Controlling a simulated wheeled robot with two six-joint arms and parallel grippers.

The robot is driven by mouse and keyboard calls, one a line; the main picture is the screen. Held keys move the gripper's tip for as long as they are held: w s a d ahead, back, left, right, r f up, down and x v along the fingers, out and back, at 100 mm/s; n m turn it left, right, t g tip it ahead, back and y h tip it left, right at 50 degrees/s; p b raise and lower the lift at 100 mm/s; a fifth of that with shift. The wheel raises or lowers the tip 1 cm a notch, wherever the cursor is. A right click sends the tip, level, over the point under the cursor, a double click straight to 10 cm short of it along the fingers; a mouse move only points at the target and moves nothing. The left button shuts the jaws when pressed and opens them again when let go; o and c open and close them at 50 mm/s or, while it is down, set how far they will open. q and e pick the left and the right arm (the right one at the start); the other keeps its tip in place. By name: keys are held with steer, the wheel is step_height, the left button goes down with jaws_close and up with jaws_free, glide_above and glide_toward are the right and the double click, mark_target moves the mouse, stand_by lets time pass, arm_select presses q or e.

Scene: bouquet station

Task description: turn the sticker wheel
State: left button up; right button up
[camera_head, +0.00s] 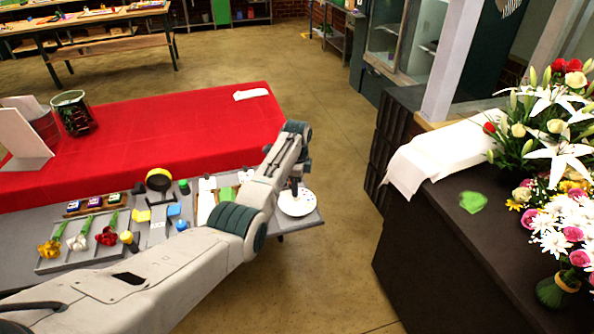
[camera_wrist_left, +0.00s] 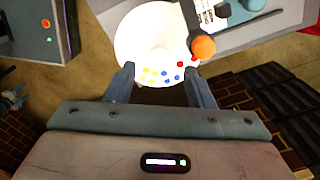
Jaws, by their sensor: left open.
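The sticker wheel (camera_head: 297,206) is a white disc with small coloured dots at the right end of the grey bench. It also shows in the left wrist view (camera_wrist_left: 138,38), with red, yellow and blue dots along its near edge. My left gripper (camera_wrist_left: 159,72) is open, its two fingers on either side of the dotted near edge. Whether they touch the disc I cannot tell. In the head view my left gripper (camera_head: 294,187) hangs over the wheel and partly hides it. An orange ball (camera_wrist_left: 203,47) on a dark stem shows beside the right finger. My right gripper is not in view.
The grey bench (camera_head: 75,262) holds flowers, coloured blocks and a black-and-yellow roll (camera_head: 159,180). A red-covered table (camera_head: 170,125) stands behind it. A dark counter (camera_head: 440,235) with bouquets (camera_head: 560,140) stands to the right, across open floor.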

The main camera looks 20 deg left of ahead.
arm_select(q)
step_height(320, 180, up, 7)
steer(key=b, duration=0.1)
steer(key=shift+b, duration=0.3)
steer(key=shift+s, duration=0.1)
